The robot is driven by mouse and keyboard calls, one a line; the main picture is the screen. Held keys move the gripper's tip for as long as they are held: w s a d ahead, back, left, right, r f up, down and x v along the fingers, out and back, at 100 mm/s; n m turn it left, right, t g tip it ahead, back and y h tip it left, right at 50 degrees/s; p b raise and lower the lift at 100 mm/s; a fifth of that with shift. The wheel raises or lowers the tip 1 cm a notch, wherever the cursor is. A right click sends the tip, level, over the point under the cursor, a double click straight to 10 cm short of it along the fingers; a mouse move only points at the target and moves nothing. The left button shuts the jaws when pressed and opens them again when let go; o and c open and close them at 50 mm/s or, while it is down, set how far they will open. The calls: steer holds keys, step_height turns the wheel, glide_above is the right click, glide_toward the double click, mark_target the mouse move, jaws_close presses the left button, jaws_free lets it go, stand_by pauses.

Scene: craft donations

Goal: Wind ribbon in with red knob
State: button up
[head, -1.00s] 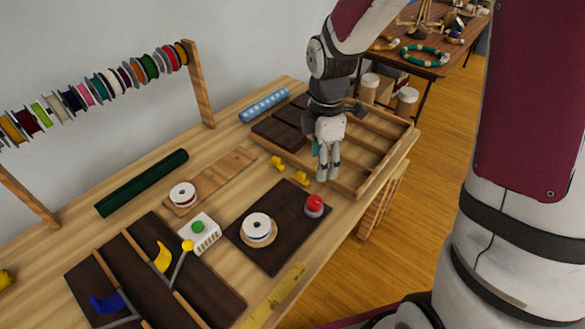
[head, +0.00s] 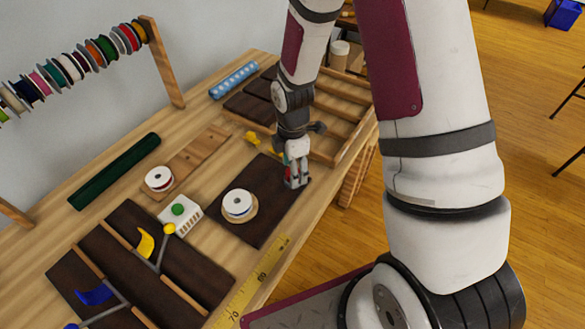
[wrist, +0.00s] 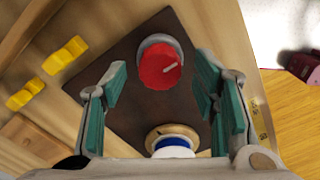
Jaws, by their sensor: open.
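The red knob (wrist: 160,66) has a white pointer line and sits on a grey collar on the dark board (wrist: 135,112). My open gripper (wrist: 158,84) has its teal-padded fingers on either side of the knob in the wrist view, apart from it. In the head view my gripper (head: 297,183) is over the right end of the board (head: 262,228) and hides most of the knob. The ribbon spool (head: 238,205) lies on a round wooden disc on the same board. In the wrist view the spool (wrist: 172,141) shows white and blue near the bottom.
Yellow pieces (wrist: 64,56) lie beside the board. A white box with a green button (head: 178,210) and another spool (head: 159,179) on a wooden plank stand to the left. A wooden compartment tray (head: 345,115) is behind; a yellow measuring tape (head: 262,275) runs along the front edge.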

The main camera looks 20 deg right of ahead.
steer(key=shift+f, duration=0.3)
steer(key=c, duration=1.2)
steer(key=shift+o, duration=0.2)
steer(key=shift+m, duration=0.3)
steer(key=m, duration=0.4)
steer(key=shift+m, duration=0.3)
steer(key=m, duration=1.2)
steer(key=shift+m+p, duration=0.3)
steer(key=shift+p, duration=0.05)
steer(key=m, duration=0.6)
steer(key=shift+d+m, duration=0.1)
steer(key=shift+m, duration=0.3)
